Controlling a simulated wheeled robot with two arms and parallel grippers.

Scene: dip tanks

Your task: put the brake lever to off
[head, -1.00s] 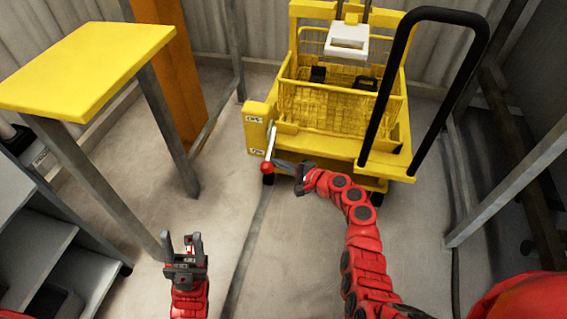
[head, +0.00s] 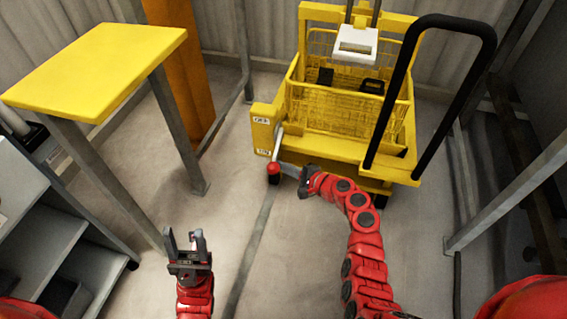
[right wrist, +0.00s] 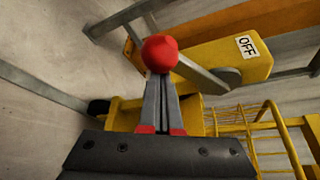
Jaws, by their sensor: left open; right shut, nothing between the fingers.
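The brake lever (head: 279,147) is a grey arm with a red ball knob (head: 273,169), on the yellow box (head: 264,133) at the cart's left side. It points down and forward, its knob below the lower label. In the right wrist view an OFF label (right wrist: 246,46) is on the box, and the knob (right wrist: 160,53) is right at my fingertips. My right gripper (head: 284,170) is shut and empty with its tips at the knob; I cannot tell whether they touch. My left gripper (head: 187,238) is open and empty above the floor, away from the lever.
The yellow cart (head: 333,151) carries a wire basket (head: 345,109) with dark items in it and has a black push handle (head: 481,80). Grey posts flank the cart. The floor between is clear.

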